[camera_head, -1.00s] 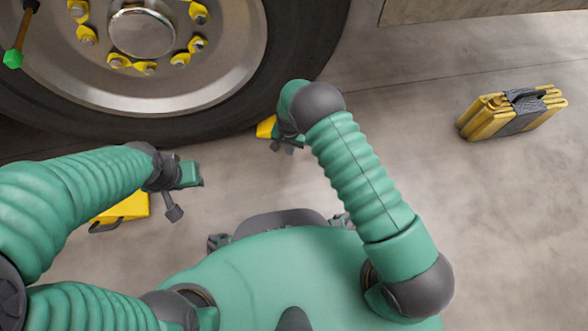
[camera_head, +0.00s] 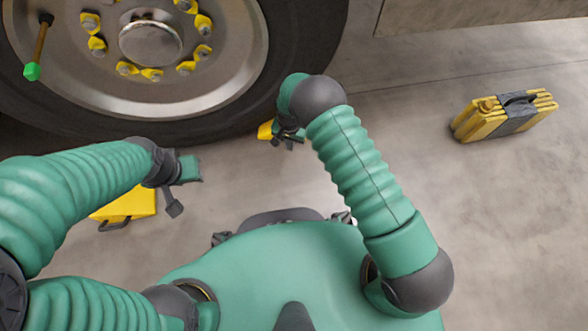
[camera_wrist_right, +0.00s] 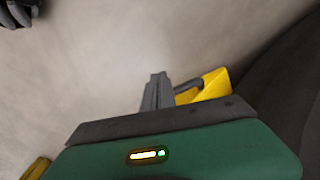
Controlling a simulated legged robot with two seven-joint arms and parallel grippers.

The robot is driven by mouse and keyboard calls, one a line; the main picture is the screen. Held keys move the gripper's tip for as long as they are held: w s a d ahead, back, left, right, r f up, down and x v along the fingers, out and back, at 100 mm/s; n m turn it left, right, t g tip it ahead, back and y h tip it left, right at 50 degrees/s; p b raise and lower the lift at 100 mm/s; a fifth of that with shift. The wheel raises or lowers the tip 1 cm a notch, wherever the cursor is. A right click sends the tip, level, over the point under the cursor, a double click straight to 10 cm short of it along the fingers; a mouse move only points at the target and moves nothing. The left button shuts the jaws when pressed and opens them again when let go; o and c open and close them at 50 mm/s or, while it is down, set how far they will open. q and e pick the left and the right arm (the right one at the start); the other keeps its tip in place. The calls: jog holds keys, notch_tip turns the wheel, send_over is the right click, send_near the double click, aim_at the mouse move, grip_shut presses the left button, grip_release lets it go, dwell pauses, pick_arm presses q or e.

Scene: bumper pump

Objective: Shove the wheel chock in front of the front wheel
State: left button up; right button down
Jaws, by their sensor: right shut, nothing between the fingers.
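The big wheel (camera_head: 200,97) with a dark tyre fills the upper left of the head view. A yellow wheel chock (camera_head: 265,131) sits by the right part of the tyre's lower edge, largely hidden behind my right gripper (camera_head: 288,143). In the right wrist view this chock (camera_wrist_right: 214,86) shows with a dark handle, beside the tyre. My right gripper (camera_wrist_right: 155,92) is shut and empty, close to the chock's handle; whether it touches is unclear. A second yellow chock (camera_head: 128,204) lies at the left, partly behind my left arm. My left gripper (camera_head: 174,205) hangs near it; its jaw opening is unclear.
A yellow and grey case (camera_head: 505,115) stands on the floor at the right. The concrete floor between it and my right arm is clear. A vehicle panel (camera_head: 480,12) spans the upper right. A green-tipped rod (camera_head: 38,48) sticks out near the wheel's left.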

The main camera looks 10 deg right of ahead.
jog(key=shift+r+p, duration=1.75)
jog(key=shift+r, duration=0.5)
